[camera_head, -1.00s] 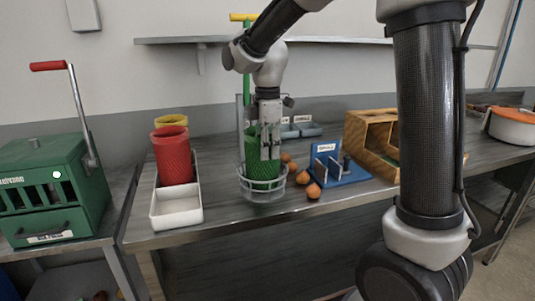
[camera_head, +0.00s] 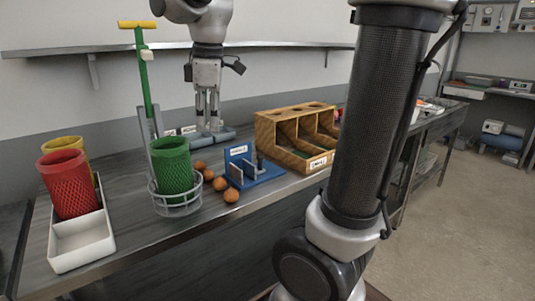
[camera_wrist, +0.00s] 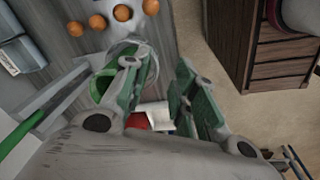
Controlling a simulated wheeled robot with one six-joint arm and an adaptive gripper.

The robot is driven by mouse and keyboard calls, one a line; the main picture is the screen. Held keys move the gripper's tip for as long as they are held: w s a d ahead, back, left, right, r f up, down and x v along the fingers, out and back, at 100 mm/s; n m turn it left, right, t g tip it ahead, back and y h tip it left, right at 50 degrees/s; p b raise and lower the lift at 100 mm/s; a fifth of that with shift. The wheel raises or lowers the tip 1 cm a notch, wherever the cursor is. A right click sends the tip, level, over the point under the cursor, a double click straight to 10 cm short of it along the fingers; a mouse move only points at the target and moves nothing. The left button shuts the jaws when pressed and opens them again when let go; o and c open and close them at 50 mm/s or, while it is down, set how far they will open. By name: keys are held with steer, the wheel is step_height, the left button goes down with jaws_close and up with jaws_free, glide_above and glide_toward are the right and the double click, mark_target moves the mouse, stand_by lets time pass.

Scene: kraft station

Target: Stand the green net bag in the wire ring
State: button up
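The green net bag (camera_head: 174,168) stands upright inside the wire ring (camera_head: 178,207) on the bench, its open mouth facing up. The ring surrounds its lower part. My gripper (camera_head: 207,126) is raised behind and to the right of the bag, apart from it in the picture, with nothing between its fingers. The wrist view shows the two finger pads (camera_wrist: 158,78) spread with a gap between them. There, part of the bag (camera_wrist: 101,88) and the ring (camera_wrist: 151,66) show behind the left finger, which hides the rest.
A white tray (camera_head: 82,246) holds a red net bag (camera_head: 70,184) and a yellow one (camera_head: 66,144) on the left. Brown balls (camera_head: 231,196) lie beside the ring. A blue stand (camera_head: 258,177) and wooden bin (camera_head: 268,132) are to the right. A green yellow-handled pole (camera_head: 144,85) rises behind.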

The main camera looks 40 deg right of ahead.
steer(key=s+d+f+m+t, duration=0.1)
steer(key=s+d+f+m, duration=0.2)
steer(key=s+m, duration=0.3)
steer(key=s+d+f+m+t, duration=0.2)
steer(key=s+d+m, duration=0.3)
steer(key=s, duration=0.5)
steer(key=shift+f+m, duration=0.5)
steer(key=shift+f, duration=0.3)
